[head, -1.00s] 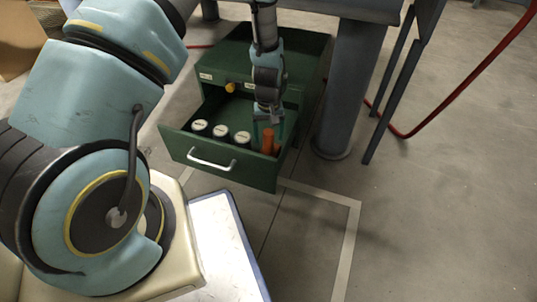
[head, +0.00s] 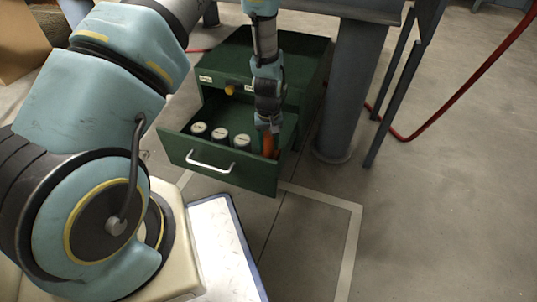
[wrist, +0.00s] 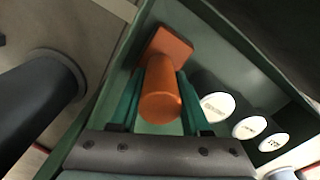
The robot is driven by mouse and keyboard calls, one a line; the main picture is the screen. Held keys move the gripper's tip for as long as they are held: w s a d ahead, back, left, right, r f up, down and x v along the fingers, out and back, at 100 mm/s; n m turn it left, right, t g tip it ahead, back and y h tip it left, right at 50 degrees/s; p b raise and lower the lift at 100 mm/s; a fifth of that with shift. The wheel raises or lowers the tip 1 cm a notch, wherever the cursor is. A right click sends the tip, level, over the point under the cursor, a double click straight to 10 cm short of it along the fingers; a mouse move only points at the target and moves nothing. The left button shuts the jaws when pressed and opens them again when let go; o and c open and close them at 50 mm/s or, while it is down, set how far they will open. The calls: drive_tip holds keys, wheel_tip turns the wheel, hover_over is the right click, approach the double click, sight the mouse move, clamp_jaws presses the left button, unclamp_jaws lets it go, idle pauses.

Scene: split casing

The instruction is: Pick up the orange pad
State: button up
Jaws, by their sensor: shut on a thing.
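The orange pad (wrist: 171,45) lies low in the open drawer, near one corner, with a thick round orange stem (wrist: 160,98) standing up from it towards the wrist camera. My gripper (wrist: 160,110) has its two green fingers on either side of the stem and is shut on it. In the head view the orange pad (head: 268,145) shows at the drawer's right end, partly hidden below my gripper (head: 268,128). The head view does not show whether the pad touches the drawer floor.
The green drawer (head: 225,175) is pulled out of its cabinet (head: 300,60). Several white-topped dark canisters (head: 220,134) stand in it to the left of the pad. A grey table leg (head: 340,90) stands close on the right. A red hose (head: 450,100) runs further right.

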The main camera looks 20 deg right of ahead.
clamp_jaws()
idle(0.7)
